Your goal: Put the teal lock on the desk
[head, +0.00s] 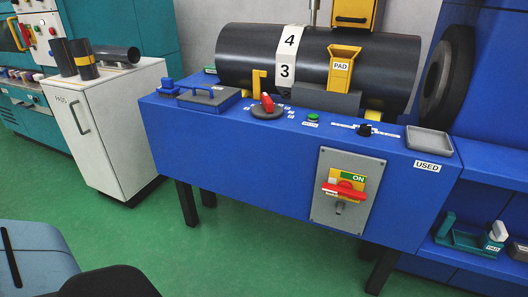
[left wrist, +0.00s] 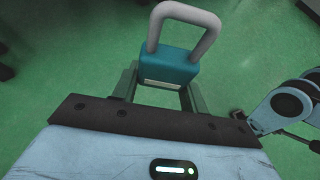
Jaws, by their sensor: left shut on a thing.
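The teal lock (left wrist: 175,66) has a block-shaped body and a thick grey shackle, and shows in the left wrist view. My left gripper (left wrist: 161,82) is shut on its body, with one finger on each side and the shackle pointing away from the palm. Green floor shows behind the lock. The lock and the left gripper's fingers are not visible in the head view. The blue desk (head: 222,125) stands in the middle of the head view, with controls on its top and front. My right gripper is in neither view.
A black roller (head: 250,55) lies behind. A white cabinet (head: 105,130) stands left.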

